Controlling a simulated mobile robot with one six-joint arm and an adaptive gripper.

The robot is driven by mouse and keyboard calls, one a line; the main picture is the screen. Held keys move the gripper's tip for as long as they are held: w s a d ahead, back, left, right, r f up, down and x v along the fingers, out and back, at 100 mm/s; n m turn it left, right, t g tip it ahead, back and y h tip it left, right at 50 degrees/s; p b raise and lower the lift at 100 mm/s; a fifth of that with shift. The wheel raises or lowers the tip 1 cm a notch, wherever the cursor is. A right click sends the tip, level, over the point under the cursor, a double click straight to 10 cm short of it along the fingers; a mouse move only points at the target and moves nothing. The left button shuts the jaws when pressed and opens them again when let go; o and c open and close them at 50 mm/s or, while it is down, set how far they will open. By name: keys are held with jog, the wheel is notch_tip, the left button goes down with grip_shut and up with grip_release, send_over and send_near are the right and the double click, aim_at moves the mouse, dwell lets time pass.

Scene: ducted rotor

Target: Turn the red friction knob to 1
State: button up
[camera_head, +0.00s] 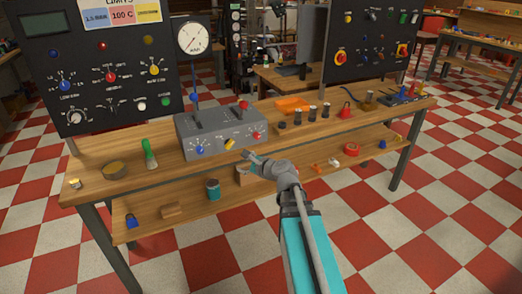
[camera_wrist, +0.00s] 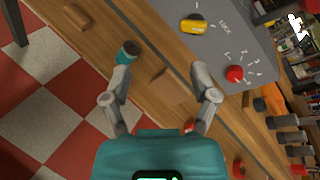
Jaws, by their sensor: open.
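A red knob (camera_head: 256,135) sits at the right end of the front of a grey box (camera_head: 218,130) on the bench. In the wrist view the red knob (camera_wrist: 235,73) is ringed by small white marks on the grey face, too small to read surely. Another red knob (camera_head: 111,76) is on the black left panel; I cannot read a friction label on either. My gripper (camera_head: 250,157) is just below and in front of the grey box, apart from its red knob. In the wrist view my gripper (camera_wrist: 162,82) is open and empty, with the knob right of its fingers.
A yellow knob (camera_head: 229,143) and a blue knob (camera_head: 200,150) are on the same grey box. A green-handled tool (camera_head: 149,152) stands left of it. An orange tray (camera_head: 292,104) is to the right. The lower shelf holds a teal can (camera_head: 212,189).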

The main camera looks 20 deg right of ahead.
jog(key=w+d+f+m+t+h+b, duration=0.1)
jog(key=d+m+t+h+b, duration=0.3)
jog(key=d+m, duration=0.8)
jog(key=shift+w+d+f+h+b, duration=0.15)
jog(key=shift+w+f+h+b, duration=0.2)
jog(key=shift+b, duration=0.4)
